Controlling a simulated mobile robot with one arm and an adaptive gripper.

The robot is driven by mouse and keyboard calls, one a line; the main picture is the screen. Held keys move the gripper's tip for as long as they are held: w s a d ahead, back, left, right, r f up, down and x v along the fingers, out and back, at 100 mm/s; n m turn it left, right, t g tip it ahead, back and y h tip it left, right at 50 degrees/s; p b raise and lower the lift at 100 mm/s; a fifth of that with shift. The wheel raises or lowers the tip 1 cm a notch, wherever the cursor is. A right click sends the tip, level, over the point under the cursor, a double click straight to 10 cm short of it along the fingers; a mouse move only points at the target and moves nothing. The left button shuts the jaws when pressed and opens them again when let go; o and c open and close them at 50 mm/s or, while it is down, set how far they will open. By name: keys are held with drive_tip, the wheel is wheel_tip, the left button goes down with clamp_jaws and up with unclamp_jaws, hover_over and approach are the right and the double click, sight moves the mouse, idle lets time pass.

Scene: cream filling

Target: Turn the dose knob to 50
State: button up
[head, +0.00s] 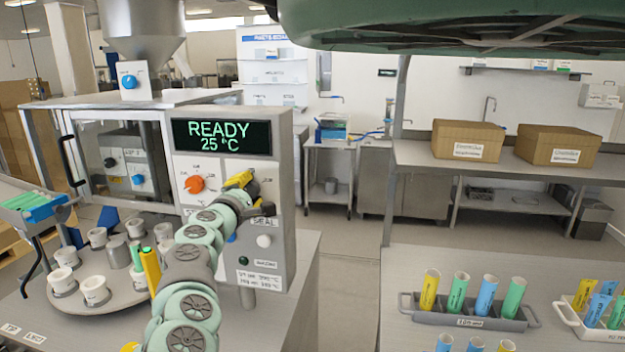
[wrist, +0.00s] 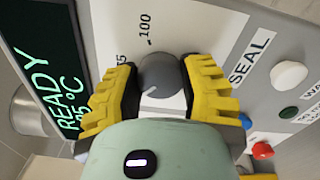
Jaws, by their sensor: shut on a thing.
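The dose knob is a round dark grey knob (wrist: 158,72) on the machine's pale front panel, with a white pointer line on its face. My gripper (wrist: 159,66) has its yellow fingers on opposite sides of the knob, shut on it. In the wrist view the pointer slants toward the lower left. A "100" mark shows above the knob, and a partly covered number sits at its upper left. In the head view my gripper (head: 247,187) is at the panel, right of an orange knob (head: 195,184), and hides the dose knob.
The display (head: 222,137) reads READY 25 °C. A white SEAL button (head: 264,241) is just below my gripper. A turntable (head: 118,304) with several white cups stands at the left. Tube racks (head: 470,321) are on the right bench, with a clear aisle between.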

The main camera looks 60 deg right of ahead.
drive_tip(key=shift+n+p, duration=0.35)
drive_tip(key=shift+n, duration=0.65)
drive_tip(key=shift+s, duration=0.1)
drive_tip(key=o, duration=1.2)
drive_tip(key=shift+o, duration=0.2)
drive_tip(key=shift+r, duration=0.1)
